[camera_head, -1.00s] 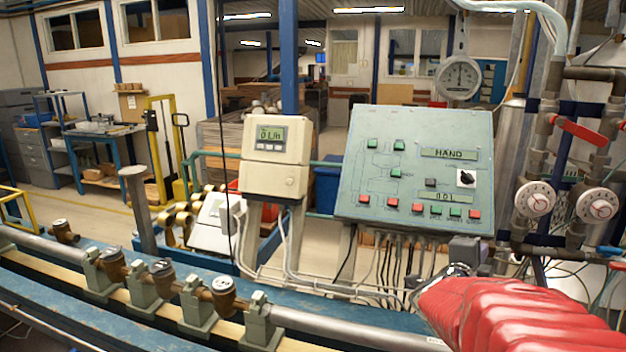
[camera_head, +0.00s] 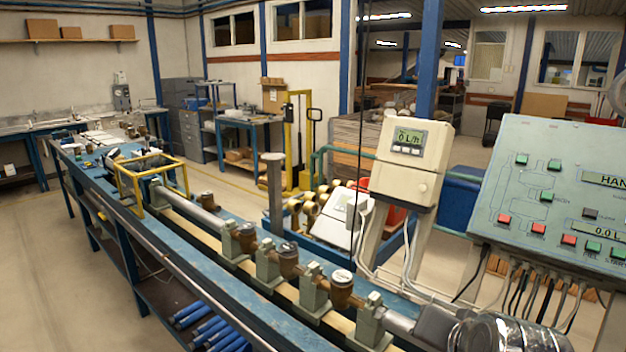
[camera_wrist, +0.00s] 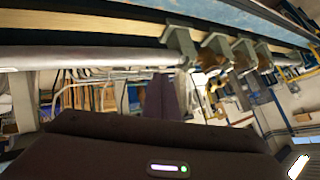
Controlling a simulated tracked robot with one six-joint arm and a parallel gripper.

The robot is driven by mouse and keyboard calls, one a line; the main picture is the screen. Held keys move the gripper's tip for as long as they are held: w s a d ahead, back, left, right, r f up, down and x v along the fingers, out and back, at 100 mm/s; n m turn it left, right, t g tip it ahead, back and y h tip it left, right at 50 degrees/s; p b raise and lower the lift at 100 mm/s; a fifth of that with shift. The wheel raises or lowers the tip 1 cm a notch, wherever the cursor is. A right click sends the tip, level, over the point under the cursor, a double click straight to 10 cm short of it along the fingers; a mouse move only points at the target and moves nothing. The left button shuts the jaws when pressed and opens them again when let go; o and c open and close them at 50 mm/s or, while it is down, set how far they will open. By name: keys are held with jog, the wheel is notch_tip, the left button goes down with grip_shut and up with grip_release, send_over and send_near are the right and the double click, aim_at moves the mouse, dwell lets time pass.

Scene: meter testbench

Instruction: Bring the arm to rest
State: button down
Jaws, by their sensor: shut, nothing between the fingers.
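My gripper (camera_wrist: 172,84) shows in the wrist view as two dark fingers close together, shut and empty. Behind them is the dark wrist housing with a small lit indicator. In the head view, a dark grey part of my arm (camera_head: 436,326) sits at the lower right edge, over the right end of the bench pipe; the fingers cannot be made out there. The wrist view is upside down, with the bench pipe (camera_wrist: 90,57) and clamps (camera_wrist: 181,42) across its top, apart from the fingers.
A blue bench (camera_head: 205,262) carries a row of brass meters, including a near one (camera_head: 341,286), between green clamps (camera_head: 312,290). A yellow frame (camera_head: 128,181) stands farther along. The display unit (camera_head: 409,165) and control panel (camera_head: 560,160) stand behind. Open floor (camera_head: 60,270) lies left.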

jog(key=s+a+f+n+g, duration=0.1)
jog(key=s+a+n+g, duration=0.1)
jog(key=s, duration=0.3)
jog(key=s+a+f+n+g, duration=0.1)
jog(key=s+a+f+n, duration=0.1)
jog(key=s, duration=0.4)
jog(key=shift+a+f+n+g, duration=0.2)
jog(key=shift+a+n+g, duration=0.25)
jog(key=shift+n, duration=0.75)
